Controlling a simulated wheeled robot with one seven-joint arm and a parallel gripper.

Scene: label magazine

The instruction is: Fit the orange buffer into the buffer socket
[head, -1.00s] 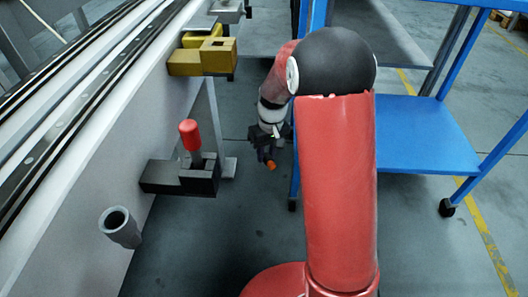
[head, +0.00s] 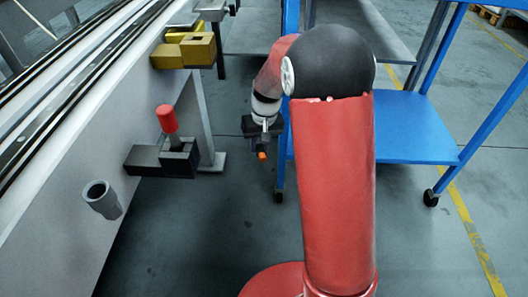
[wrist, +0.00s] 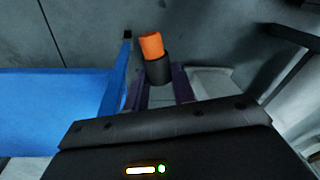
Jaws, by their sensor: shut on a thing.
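The orange buffer (wrist: 152,45) has an orange end and a dark cylindrical body. My gripper (wrist: 162,88) is shut on the dark body, and the orange end points away from the fingers. In the head view the buffer (head: 262,155) is a small orange tip below my gripper (head: 262,143), over open floor. A grey, round, open-topped tube (head: 102,198), which looks like the buffer socket, sticks out from the pale machine side at the lower left. It is well to the left of my gripper and apart from it. The tube cannot be made out in the wrist view.
A dark block with a red-knobbed lever (head: 167,120) juts from the machine between tube and gripper. Yellow blocks (head: 185,52) sit farther up the machine side. A blue wheeled cart (head: 400,128) stands right, close to my arm. Floor below the gripper is clear.

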